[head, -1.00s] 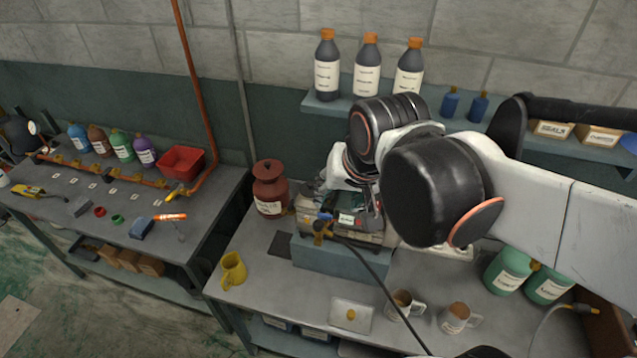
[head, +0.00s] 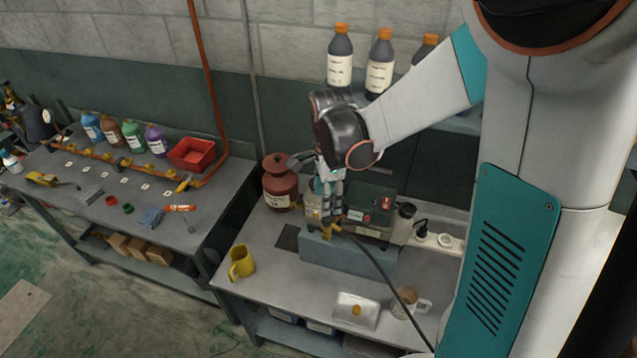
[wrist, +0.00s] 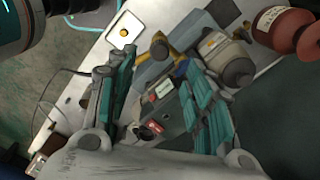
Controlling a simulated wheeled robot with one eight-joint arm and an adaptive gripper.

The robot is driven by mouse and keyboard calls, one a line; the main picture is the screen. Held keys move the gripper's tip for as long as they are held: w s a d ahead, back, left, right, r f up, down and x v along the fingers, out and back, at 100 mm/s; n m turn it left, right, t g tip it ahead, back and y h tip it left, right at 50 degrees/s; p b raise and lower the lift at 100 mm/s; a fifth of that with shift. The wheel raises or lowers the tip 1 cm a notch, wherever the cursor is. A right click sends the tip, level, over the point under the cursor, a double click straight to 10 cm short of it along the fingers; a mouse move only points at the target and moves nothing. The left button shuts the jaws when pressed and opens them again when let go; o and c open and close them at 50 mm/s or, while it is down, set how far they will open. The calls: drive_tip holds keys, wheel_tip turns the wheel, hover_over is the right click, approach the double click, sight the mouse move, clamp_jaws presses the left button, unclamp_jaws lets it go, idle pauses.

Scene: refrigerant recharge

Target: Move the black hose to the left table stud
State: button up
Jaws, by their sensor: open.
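The black hose (head: 385,278) runs from a yellow fitting (head: 331,231) at the front of the machine (head: 371,207) down across the right table. My gripper (head: 333,214) is open and points down just above the fitting, beside the machine's front left. In the wrist view my gripper (wrist: 158,62) has its fingers spread, with the yellow fitting (wrist: 160,46) near and beyond the tips. Whether a finger touches the hose or fitting I cannot tell. The left table (head: 95,212) carries an orange pipe with several brass fittings (head: 125,162); I cannot make out which one is the stud.
A red-brown canister (head: 280,184) stands close left of my gripper. A yellow mug (head: 241,262), a metal plate (head: 356,310) and a cup (head: 404,302) stand on the right table. Bottles (head: 380,64) line the shelf above. A red bin (head: 192,152) sits on the left table.

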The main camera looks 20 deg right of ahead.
sight(327, 218)
wheel_tip(327, 218, down, 9)
drive_tip(key=b, duration=0.5)
drive_tip(key=shift+r, duration=0.15)
drive_tip(key=shift+c, duration=0.4)
drive_tip(key=c, duration=1.1)
drive_tip(key=shift+o, duration=0.2)
drive_tip(key=shift+b, duration=0.3)
